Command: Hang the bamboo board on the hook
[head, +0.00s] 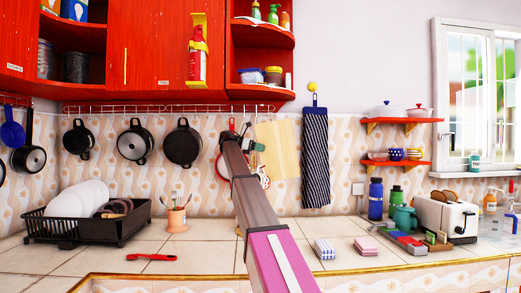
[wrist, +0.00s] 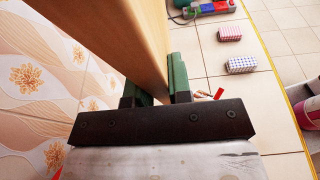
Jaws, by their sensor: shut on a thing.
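The bamboo board (head: 279,150) is a pale, flat rectangle held upright in front of the patterned wall, near the right end of the hook rail (head: 170,108). My gripper (head: 254,143) is at its left side in the head view. In the wrist view the board (wrist: 145,40) stands between the green fingers of my gripper (wrist: 155,88), which are shut on it. The board's top edge is close to the height of the rail's hooks; I cannot tell whether it touches one. My arm hides part of the wall to the left of the board.
A dish rack (head: 85,220), utensil cup (head: 176,217), sponges (head: 324,249) and toaster (head: 447,217) stand on the counter. Red cabinets (head: 155,50) overhang the rail.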

